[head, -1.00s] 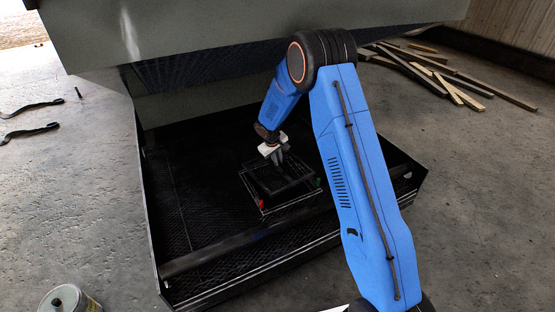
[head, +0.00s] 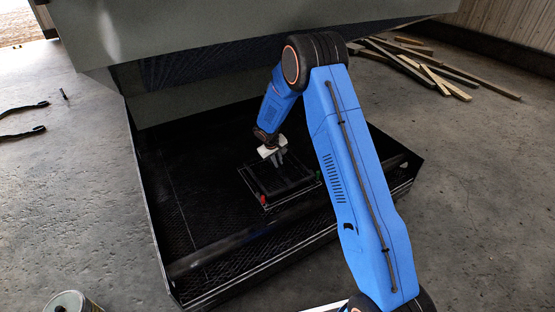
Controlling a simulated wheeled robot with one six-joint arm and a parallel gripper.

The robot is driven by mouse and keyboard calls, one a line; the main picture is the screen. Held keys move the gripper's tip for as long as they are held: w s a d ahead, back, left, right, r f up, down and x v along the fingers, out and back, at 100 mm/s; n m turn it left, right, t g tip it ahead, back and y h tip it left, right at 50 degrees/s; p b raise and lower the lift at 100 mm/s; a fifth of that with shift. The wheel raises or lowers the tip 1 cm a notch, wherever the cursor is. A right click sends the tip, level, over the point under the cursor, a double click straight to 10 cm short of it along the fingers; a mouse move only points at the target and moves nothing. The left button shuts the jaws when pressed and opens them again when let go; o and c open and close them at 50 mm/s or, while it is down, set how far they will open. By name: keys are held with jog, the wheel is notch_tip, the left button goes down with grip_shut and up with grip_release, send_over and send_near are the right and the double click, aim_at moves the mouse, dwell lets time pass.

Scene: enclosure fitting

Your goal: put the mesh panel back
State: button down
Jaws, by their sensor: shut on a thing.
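The mesh panel (head: 262,188) is a small dark framed rectangle in the middle of the head view, with a red spot at its near left and a green spot at its right. My gripper (head: 281,160) points down over it, shut on its middle part. The panel lies very close to the dark mesh floor of the black tray (head: 185,215); I cannot tell whether it is seated or slightly above. The fingertips and the exact grip are dark and hard to make out.
A grey enclosure (head: 240,35) overhangs the tray at the back. A dark bar (head: 235,240) crosses the tray's front. Wooden planks (head: 430,68) lie at the back right, black straps (head: 25,135) on the left, and a can (head: 70,302) at the bottom left.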

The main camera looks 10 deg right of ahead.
aim_at(278, 170)
jog(key=shift+f, duration=1.85)
jog(key=shift+f, duration=0.55)
jog(key=c, duration=1.7)
grip_release()
jog(key=shift+c, duration=0.2)
